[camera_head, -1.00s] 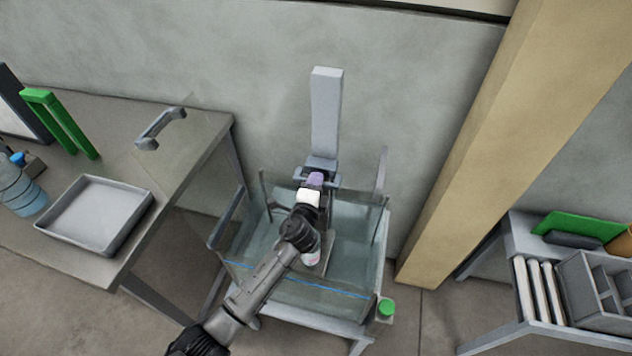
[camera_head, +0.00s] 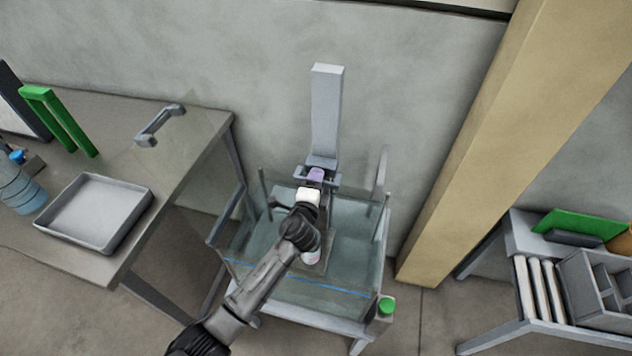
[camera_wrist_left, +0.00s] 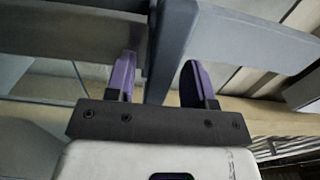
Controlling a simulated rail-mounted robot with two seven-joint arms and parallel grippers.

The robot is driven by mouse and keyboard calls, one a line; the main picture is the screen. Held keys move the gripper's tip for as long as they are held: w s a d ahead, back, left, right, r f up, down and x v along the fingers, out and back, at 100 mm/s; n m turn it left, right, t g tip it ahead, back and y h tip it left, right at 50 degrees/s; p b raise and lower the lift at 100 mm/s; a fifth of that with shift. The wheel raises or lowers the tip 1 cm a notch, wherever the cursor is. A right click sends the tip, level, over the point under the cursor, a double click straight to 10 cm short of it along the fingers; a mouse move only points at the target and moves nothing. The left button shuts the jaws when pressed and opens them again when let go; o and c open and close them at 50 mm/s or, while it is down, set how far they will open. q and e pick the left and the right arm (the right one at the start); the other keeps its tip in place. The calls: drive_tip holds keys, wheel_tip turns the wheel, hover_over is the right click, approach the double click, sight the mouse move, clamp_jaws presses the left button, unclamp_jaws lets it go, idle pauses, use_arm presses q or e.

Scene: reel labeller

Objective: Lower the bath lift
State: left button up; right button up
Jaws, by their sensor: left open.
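The bath is a clear-walled tank (camera_head: 345,250) on a stand in the middle of the head view, with a blue line on its front wall. A tall grey lift column (camera_head: 326,115) stands behind it, with a grey bracket (camera_head: 322,162) at its foot. My left gripper (camera_head: 315,175) is above the tank, close to this bracket. In the left wrist view its two purple fingers (camera_wrist_left: 157,78) are apart, in front of a grey upright and crossbar (camera_wrist_left: 240,45). I cannot tell whether they touch it. My arm hides part of the tank's inside. My right gripper is not in view.
A table at left holds a grey tray (camera_head: 62,238), a green frame (camera_head: 62,125) and a blue-tinted bottle (camera_head: 20,190). A green button (camera_head: 386,306) is at the tank's front right. A beige pillar (camera_head: 480,150) rises at right.

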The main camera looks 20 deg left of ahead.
use_arm(q)
drive_tip(key=shift+s+r, duration=0.1)
drive_tip(key=shift+s, duration=0.15)
drive_tip(key=s+d+p, duration=0.1)
drive_tip(key=s+p, duration=0.1)
drive_tip(key=s, duration=1.1)
drive_tip(key=shift+d, duration=0.3)
drive_tip(key=shift+s, duration=0.1)
drive_tip(key=shift+a, duration=0.1)
